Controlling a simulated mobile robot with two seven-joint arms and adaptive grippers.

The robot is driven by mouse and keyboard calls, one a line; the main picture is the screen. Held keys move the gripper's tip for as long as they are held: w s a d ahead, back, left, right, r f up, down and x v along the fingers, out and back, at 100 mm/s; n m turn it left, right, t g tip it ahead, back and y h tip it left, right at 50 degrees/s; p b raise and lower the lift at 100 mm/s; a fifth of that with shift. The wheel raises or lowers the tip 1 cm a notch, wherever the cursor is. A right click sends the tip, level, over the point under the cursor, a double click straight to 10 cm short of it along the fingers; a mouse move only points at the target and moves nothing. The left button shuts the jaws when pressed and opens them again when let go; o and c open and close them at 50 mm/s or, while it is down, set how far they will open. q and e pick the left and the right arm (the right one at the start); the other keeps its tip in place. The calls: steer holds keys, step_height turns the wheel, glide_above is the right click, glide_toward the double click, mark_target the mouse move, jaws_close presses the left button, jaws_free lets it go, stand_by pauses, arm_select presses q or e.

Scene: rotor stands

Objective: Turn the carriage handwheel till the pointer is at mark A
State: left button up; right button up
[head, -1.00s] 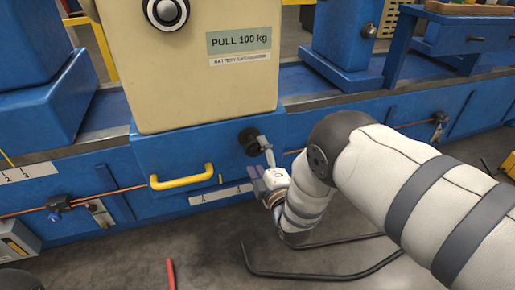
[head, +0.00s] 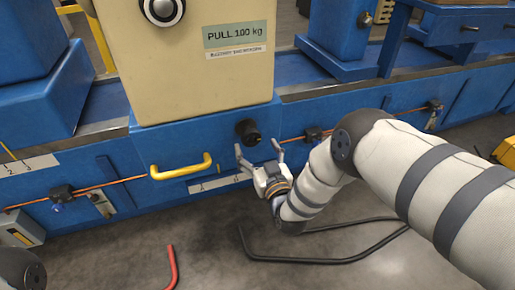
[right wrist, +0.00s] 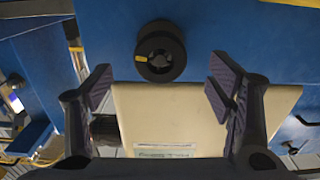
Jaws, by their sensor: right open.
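The carriage handwheel is a small black knob (head: 248,132) on the front of the blue carriage, below the beige block. In the right wrist view the handwheel (right wrist: 160,52) shows face-on with a yellow mark on its rim. My right gripper (head: 258,147) is open and empty just in front of and below the handwheel, apart from it. In the right wrist view its fingers (right wrist: 160,90) stand wide on either side below the knob. A pale scale plate (head: 208,185) with small letters lies below the carriage, partly behind the gripper. I cannot make out the pointer clearly. My left gripper is out of view.
A yellow handle (head: 182,172) sticks out left of the handwheel. The beige block (head: 190,75) rises above it. A copper-coloured line with black clamps (head: 62,192) runs along the blue bed. A black bent bar (head: 330,258) and a red bar (head: 171,268) lie on the floor.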

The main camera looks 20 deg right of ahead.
mark_target(252, 140)
steer(key=w+b, duration=0.2)
steer(key=shift+w+a+f, duration=0.1)
steer(key=shift+w+f, duration=0.15)
steer(key=shift+w, duration=0.05)
steer(key=shift+w+r, duration=0.15)
steer(key=shift+w, duration=0.3)
steer(key=shift+r, duration=0.1)
